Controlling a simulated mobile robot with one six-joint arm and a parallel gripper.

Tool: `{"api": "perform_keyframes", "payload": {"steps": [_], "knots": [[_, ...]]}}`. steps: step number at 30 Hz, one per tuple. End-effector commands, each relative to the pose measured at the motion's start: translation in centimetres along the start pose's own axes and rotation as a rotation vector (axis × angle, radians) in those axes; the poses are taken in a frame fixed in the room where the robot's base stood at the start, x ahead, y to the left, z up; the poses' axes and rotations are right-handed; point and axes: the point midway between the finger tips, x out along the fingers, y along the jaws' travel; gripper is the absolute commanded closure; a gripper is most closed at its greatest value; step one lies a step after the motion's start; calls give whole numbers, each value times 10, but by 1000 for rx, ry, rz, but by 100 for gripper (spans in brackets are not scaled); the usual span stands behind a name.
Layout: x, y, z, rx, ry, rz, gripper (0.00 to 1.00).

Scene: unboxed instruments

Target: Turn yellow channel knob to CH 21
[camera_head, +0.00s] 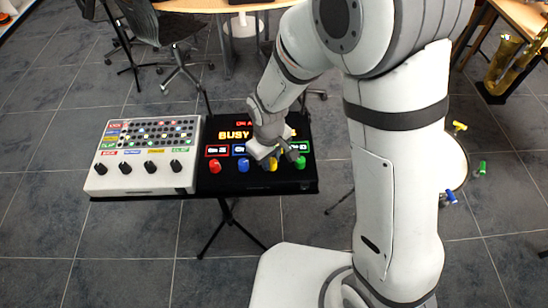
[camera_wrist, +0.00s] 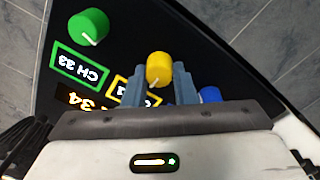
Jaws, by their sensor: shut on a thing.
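The yellow channel knob (camera_wrist: 159,67) sits between the two fingers of my gripper (camera_wrist: 160,84) in the wrist view, with its white pointer line showing. My gripper is shut on it. Its yellow-framed channel label (camera_wrist: 122,88) is mostly hidden by a finger, so its number cannot be fully read. In the head view my gripper (camera_head: 278,158) is over the black panel (camera_head: 240,182), and the yellow knob (camera_head: 272,165) shows just below it.
On the black panel are a red knob (camera_head: 215,166), a blue knob (camera_head: 243,165) and a green knob (camera_wrist: 88,26) labelled CH 33. Orange text reading BUSY is lit above. A white control box (camera_head: 140,180) with several black knobs stands to the left.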

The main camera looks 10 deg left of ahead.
Motion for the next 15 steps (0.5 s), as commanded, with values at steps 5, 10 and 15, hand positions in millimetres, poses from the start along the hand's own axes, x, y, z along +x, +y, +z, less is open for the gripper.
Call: {"api": "perform_keyframes", "payload": {"steps": [5,10,15], "knots": [[2,1,4,-1,-11,-1,98],[2,1,3,0,-8,0,62],[1,0,1,0,-4,0,54]]}}
